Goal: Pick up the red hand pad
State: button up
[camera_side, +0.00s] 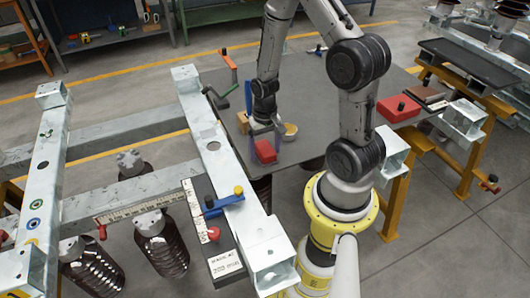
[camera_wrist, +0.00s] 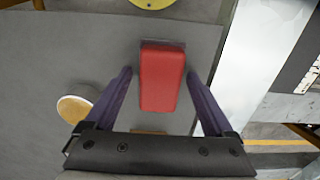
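The red hand pad (camera_side: 265,151) is a small red block with rounded edges on the grey table, near the galvanised frame. In the wrist view the red pad (camera_wrist: 162,78) lies between my two purple fingers, with a gap on each side. A dark grey strip shows at its far end. My gripper (camera_side: 264,130) points down close beside the pad in the side view. In the wrist view my gripper (camera_wrist: 160,80) is open and its fingers do not touch the pad.
A cup with yellowish contents (camera_side: 290,130) stands right of my gripper. A tan block (camera_side: 243,121) is behind it. A larger red box (camera_side: 398,108) sits farther right. The galvanised beam (camera_side: 215,155) runs close on the left. Grey tabletop (camera_side: 325,105) is clear between.

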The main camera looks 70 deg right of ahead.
aim_at(265, 148)
jog(key=c, duration=1.3)
jog(key=shift+r, duration=0.5)
notch_tip(265, 148, up, 3)
jog(key=shift+s+f, duration=0.1)
jog(key=shift+f, duration=0.05)
jog(key=s+a+r, duration=0.2)
jog(key=s+r, duration=0.1)
jog(key=s, duration=0.1)
jog(key=s+a+r, duration=0.3)
jog(key=s, duration=0.1)
jog(key=s+a+r, duration=0.2)
jog(key=s+r, duration=0.1)
jog(key=s, duration=0.1)
jog(key=shift+a+r, duration=0.15)
